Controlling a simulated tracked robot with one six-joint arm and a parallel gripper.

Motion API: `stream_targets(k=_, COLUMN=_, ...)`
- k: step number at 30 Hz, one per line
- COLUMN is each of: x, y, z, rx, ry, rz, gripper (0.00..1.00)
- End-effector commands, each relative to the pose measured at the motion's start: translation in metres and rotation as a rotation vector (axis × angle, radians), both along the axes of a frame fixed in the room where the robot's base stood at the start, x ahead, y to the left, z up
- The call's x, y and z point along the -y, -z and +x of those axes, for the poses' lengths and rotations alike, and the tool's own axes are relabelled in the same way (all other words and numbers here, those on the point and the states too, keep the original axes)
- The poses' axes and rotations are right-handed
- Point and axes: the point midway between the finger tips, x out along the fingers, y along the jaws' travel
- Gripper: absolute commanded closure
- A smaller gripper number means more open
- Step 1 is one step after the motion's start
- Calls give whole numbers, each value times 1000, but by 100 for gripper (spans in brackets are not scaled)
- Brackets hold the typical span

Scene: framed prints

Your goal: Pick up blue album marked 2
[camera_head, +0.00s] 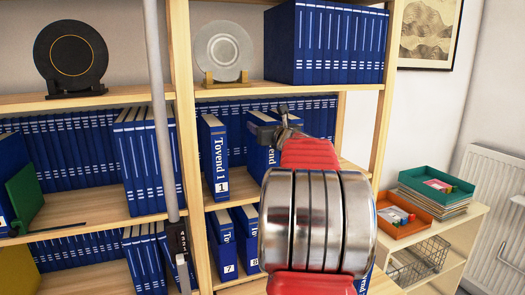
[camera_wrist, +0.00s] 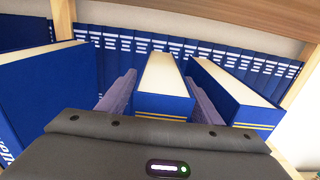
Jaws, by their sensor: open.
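My gripper (camera_wrist: 160,78) is open. In the wrist view its two fingers stand on either side of a blue album (camera_wrist: 164,105) with pale page edges on top; contact cannot be told. In the head view, an album (camera_head: 258,160) behind my gripper (camera_head: 276,122) is partly covered by my arm, and no number on it can be read. The album marked 1, "Tovend 1" (camera_head: 215,160), stands upright to its left on the same middle shelf. In the wrist view another album (camera_wrist: 235,95) stands close to the right finger.
A row of blue albums (camera_wrist: 265,62) lines the back of the shelf. Albums marked 7 (camera_head: 224,250) and 8 stand on the shelf below. A wooden upright (camera_head: 181,80) and a grey pole (camera_head: 158,100) are to the left. Trays (camera_head: 435,188) sit on a low cabinet at right.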

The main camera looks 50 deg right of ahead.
Motion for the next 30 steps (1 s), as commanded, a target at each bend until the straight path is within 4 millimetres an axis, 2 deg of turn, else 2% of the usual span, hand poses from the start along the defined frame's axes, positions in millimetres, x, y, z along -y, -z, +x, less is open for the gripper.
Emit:
stream_targets(k=13, x=0, y=0, z=0, rx=0, ry=0, rz=0, gripper=41)
stream_targets(k=30, x=0, y=0, z=-1, rx=0, ry=0, rz=0, gripper=80)
